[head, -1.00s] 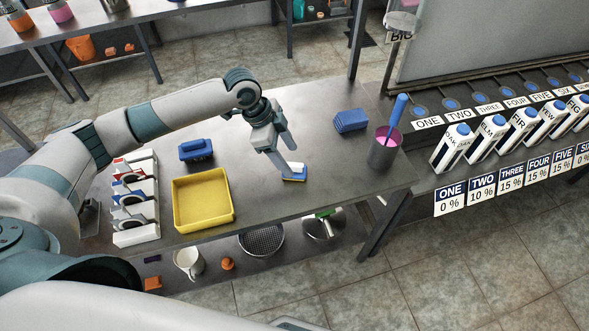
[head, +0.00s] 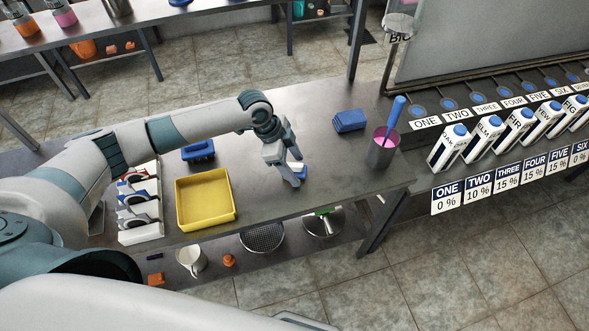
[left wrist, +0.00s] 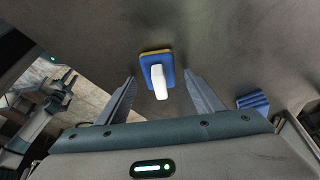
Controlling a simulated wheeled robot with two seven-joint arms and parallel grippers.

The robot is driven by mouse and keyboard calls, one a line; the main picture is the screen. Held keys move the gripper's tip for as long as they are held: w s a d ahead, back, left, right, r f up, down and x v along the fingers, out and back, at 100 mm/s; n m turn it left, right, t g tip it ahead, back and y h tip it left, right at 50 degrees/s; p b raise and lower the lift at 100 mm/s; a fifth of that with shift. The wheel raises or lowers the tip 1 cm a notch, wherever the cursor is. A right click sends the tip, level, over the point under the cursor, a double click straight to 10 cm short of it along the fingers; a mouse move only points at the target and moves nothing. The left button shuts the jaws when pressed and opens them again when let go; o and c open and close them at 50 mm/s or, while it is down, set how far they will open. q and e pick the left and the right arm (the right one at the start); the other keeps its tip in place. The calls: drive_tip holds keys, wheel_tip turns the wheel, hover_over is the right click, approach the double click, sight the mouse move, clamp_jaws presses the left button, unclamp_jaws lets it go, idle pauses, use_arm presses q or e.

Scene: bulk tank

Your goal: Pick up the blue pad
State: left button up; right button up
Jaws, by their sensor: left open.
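The blue pad (head: 300,169) lies on the steel table under my left gripper, which partly hides it in the head view. In the left wrist view the blue pad (left wrist: 159,62) has a yellowish layer along one edge and a white handle standing up towards the camera. My left gripper (head: 292,171) is open and points down, with its fingers low around the pad. In the left wrist view the pad and its handle show between the two spread fingers (left wrist: 160,80), with a gap on each side.
A blue ribbed block (head: 349,121) and a grey cup (head: 382,152) with pink contents and a blue-handled tool stand to the right. A yellow tray (head: 205,224), a blue brush-like block (head: 198,150) and a white rack (head: 139,205) are left. Cartons (head: 449,150) stand far right.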

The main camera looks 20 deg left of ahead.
sight(300, 165)
use_arm(q)
drive_tip(key=shift+c, duration=0.2)
drive_tip(key=c, duration=1.2)
drive_tip(key=shift+o, duration=0.2)
drive_tip(key=shift+r+b, duration=0.5)
drive_tip(key=shift+r, duration=0.35)
wheel_tip(300, 165, up, 2)
drive_tip(key=shift+r+b, duration=0.25)
drive_tip(key=shift+b, duration=0.35)
drive_tip(key=s+d+r+b, duration=0.3)
drive_tip(key=d+r, duration=0.4)
drive_tip(key=d, duration=0.4)
drive_tip(key=shift+d, duration=0.15)
